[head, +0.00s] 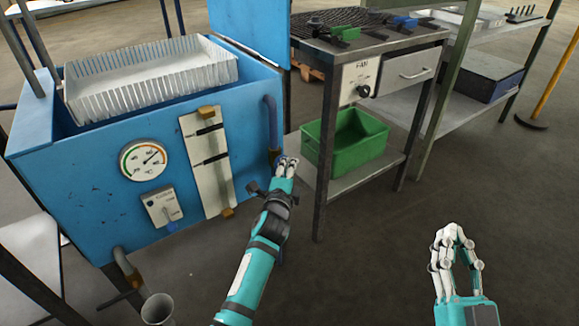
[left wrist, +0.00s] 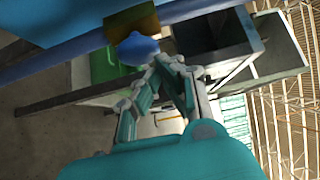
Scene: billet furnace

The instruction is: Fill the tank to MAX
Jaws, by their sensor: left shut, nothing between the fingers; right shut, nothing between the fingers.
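The blue tank (head: 75,180) stands at the left in the head view, with a white plate (head: 201,150) on its front that carries a level tube and two black marks. I cannot make out the liquid level. A blue pipe (head: 270,115) runs down the tank's right side to a brass valve (left wrist: 132,22). Its blue knob (left wrist: 138,48) shows in the left wrist view. My left gripper (head: 288,162) is shut and empty close beside the knob; I cannot tell whether it touches. My right gripper (head: 454,232) is shut and empty over bare floor.
A ribbed white basket (head: 150,80) sits on the tank. The front has a dial (head: 144,160) and a switch box (head: 161,207). A bench with a fan panel (head: 358,80) and a green bin (head: 345,140) stands at right. A drain pipe (head: 124,262) is at lower left.

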